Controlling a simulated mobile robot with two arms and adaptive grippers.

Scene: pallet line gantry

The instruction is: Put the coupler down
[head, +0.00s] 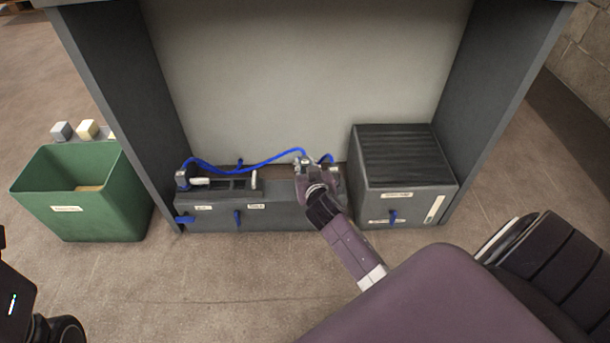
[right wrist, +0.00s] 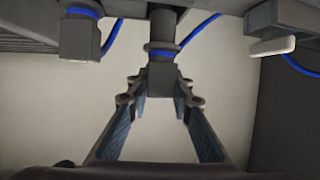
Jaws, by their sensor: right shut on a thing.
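My right gripper (head: 308,168) is at the right part of the low grey manifold box (head: 215,217), under the gantry. In the right wrist view my right gripper (right wrist: 161,82) is shut on the coupler (right wrist: 162,76), a grey square-ended body with a blue ring above it. In the head view the gripper mostly hides the coupler. I cannot tell whether the coupler touches anything beyond the fingertips. A blue hose (head: 250,164) runs from the left end of the box to near the gripper. My left gripper is not in view.
A grey cabinet (head: 405,185) with a ribbed top stands close right of the gripper. A green bin (head: 75,218) stands outside the left gantry post (head: 125,90). A grey fitting with a blue band (right wrist: 80,38) is left of the coupler. The floor in front is clear.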

